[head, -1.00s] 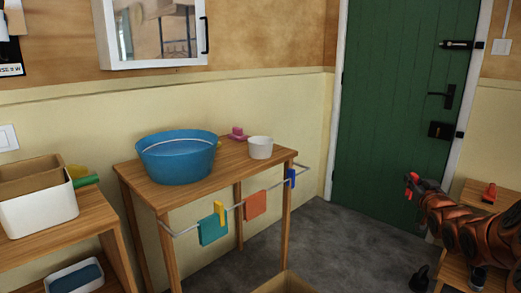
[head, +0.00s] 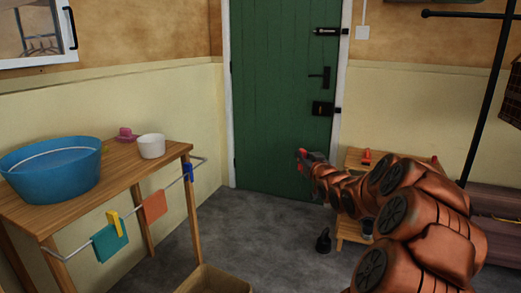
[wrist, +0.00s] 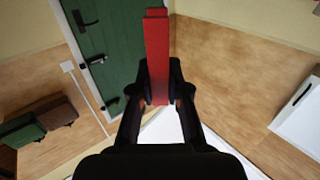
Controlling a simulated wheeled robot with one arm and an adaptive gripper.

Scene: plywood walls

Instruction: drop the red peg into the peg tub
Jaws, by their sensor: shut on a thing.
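My gripper (wrist: 160,92) is shut on the red peg (wrist: 157,55), which stands out beyond the fingertips in the wrist view. In the head view my gripper (head: 304,158) is in front of the lower part of the green door, with a bit of red at its tip. A small white tub (head: 151,147), which looks like the peg tub, stands on the wooden table (head: 120,165) near its right end. My gripper is well to the right of the tub and apart from it. The inside of the tub is hidden.
A blue basin (head: 50,172) and a pink item (head: 126,134) share the table. A front rail holds a teal cloth (head: 110,243) and an orange cloth (head: 155,206), with yellow and blue pegs. A box (head: 215,281) sits on the floor. A low stool (head: 352,232) stands near the door.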

